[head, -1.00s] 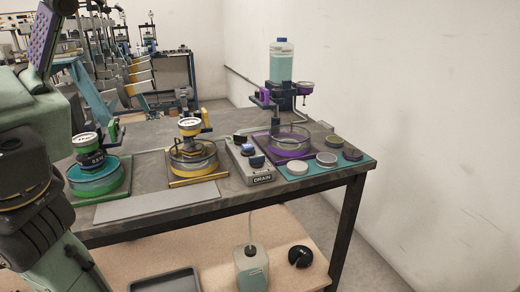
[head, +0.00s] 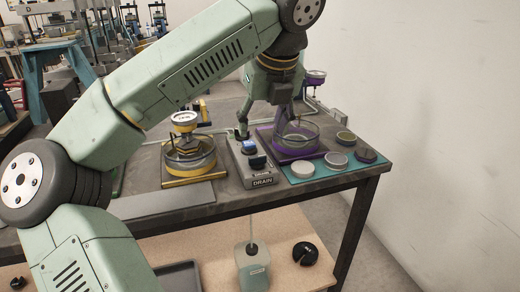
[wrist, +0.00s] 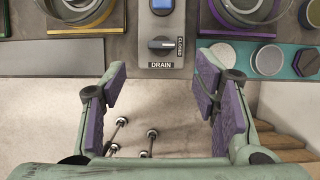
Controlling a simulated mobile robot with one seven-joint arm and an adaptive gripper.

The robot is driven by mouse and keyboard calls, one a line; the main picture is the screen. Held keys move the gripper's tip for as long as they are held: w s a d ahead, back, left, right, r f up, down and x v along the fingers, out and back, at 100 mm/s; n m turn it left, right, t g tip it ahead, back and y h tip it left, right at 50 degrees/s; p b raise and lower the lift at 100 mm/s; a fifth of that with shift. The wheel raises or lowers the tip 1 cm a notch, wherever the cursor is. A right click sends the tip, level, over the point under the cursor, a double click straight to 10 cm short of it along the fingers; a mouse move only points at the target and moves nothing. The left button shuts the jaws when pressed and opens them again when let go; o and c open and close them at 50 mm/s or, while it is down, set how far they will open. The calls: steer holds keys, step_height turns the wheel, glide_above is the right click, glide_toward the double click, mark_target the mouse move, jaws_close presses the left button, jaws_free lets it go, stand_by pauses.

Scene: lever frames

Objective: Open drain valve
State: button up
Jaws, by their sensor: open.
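The grey drain box (head: 262,182), labelled DRAIN, stands on the bench between the yellow and purple stations. Its black knob (wrist: 161,44) shows in the wrist view with its bar lying sideways, pointing towards the printed word CLOSED. A blue control (wrist: 162,5) sits behind the knob, cut off by the top edge. My gripper (wrist: 160,78) is open and empty, its purple-padded fingers to the left and right below the box in the wrist view. In the head view my gripper (head: 264,122) points down behind the box and touches nothing that I can make out.
The yellow station (head: 190,160) stands left of the box and the purple tray (head: 293,150) right of it. A jug (head: 252,266) with a tube stands on the lower shelf.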

mark_target(257, 157)
steer(key=p+x, duration=0.1)
steer(key=x, duration=0.9)
steer(key=shift+f+p, duration=0.1)
steer(key=shift+p, duration=0.3)
steer(key=shift+c, duration=0.4)
steer(key=c, duration=1.1)
